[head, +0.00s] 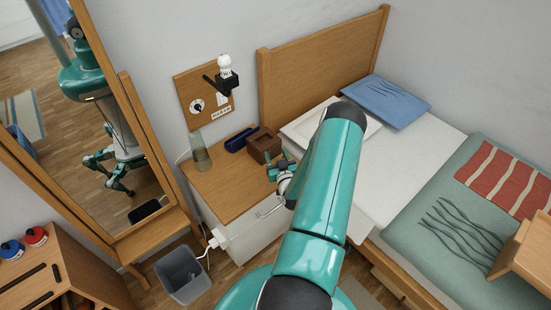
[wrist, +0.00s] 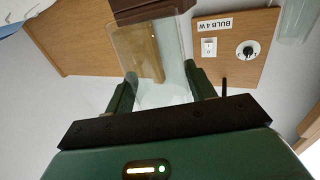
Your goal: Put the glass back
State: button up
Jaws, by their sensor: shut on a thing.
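My gripper (wrist: 160,74) is shut on a clear glass (wrist: 148,52), which stands out between the two fingers in the wrist view. A brown shape shows through it. In the head view my gripper (head: 281,168) is over the right side of the bedside cabinet (head: 222,190), close to a brown box (head: 264,146). The held glass cannot be made out there. Another clear vessel (head: 201,157) stands at the cabinet's left back corner. A similar clear shape (wrist: 298,18) shows at the top right of the wrist view.
A dark blue case (head: 240,139) lies beside the brown box. A wall panel (head: 205,95) with a lamp, dial and label hangs above. The bed (head: 425,150) is to the right, a mirror (head: 120,130) to the left. A grey bin (head: 182,275) stands on the floor.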

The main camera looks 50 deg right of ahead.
jog(key=s+a+r, duration=0.5)
jog(key=s+a, duration=0.1)
jog(key=a, duration=0.1)
jog(key=shift+s+a+r, duration=0.25)
jog(key=shift+s+a, duration=0.1)
jog(key=shift+a, duration=0.1)
jog(key=w+a+r+n+t+y, duration=0.1)
jog(key=w+a+n+t+y, duration=0.2)
jog(key=w+a, duration=0.85)
jog(key=w+a+r+n+y, duration=0.15)
jog(key=w+a+y, duration=0.25)
jog(key=w+a, duration=0.7)
jog(key=a+n+y, duration=0.2)
jog(key=a+y, duration=0.1)
jog(key=a, duration=1.2)
jog(key=shift+s+a+f+n+y, duration=0.15)
jog(key=shift+s+a+n+y, duration=0.05)
jog(key=shift+a+n+y, duration=0.15)
jog(key=shift+a, duration=0.1)
